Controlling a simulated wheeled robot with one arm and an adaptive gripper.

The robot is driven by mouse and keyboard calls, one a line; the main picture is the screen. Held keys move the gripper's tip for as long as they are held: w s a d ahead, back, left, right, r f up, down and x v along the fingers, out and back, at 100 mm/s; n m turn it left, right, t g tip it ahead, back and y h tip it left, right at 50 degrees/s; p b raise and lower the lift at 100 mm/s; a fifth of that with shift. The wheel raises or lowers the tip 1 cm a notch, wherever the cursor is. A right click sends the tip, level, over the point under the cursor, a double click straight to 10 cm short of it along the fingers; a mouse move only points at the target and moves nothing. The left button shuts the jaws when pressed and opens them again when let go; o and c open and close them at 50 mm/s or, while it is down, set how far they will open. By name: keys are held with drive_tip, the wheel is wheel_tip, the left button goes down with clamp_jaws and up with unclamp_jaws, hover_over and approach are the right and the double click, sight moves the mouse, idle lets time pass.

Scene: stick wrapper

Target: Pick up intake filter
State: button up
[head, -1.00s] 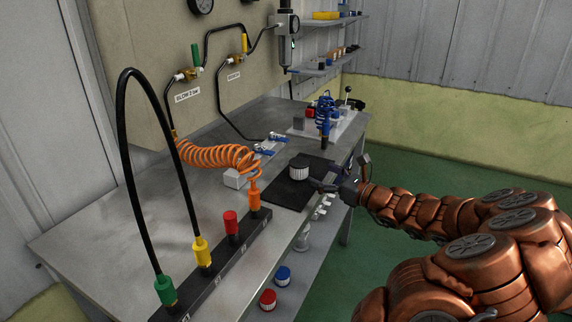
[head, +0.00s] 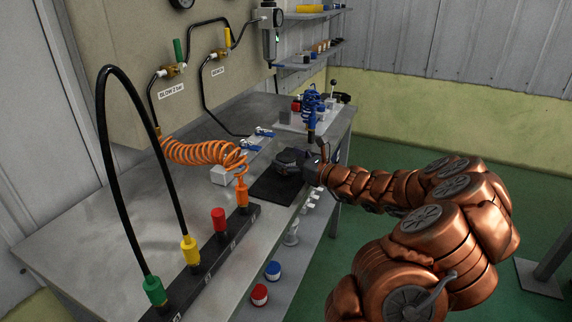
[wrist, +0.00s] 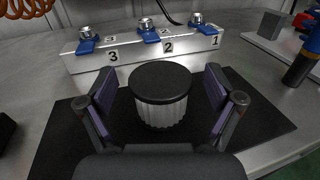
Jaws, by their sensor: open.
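The intake filter (wrist: 160,98), a short white pleated cylinder with a black top, stands upright on a black mat (wrist: 58,150) in the wrist view. My gripper (wrist: 160,105) is open, with one finger on each side of the filter and a visible gap on both sides. In the head view my gripper (head: 290,160) is over the black mat (head: 270,188) and hides the filter.
Behind the mat is a grey block numbered 1 to 3 (wrist: 135,56) with blue-levered fittings. A coiled orange hose (head: 205,153) and a black rail with coloured connectors (head: 213,250) lie left of the mat. A blue device (head: 312,108) stands beyond my gripper.

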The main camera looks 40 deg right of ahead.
drive_tip(key=c, duration=1.2)
drive_tip(key=shift+r, duration=0.1)
drive_tip(key=shift+c, duration=0.2)
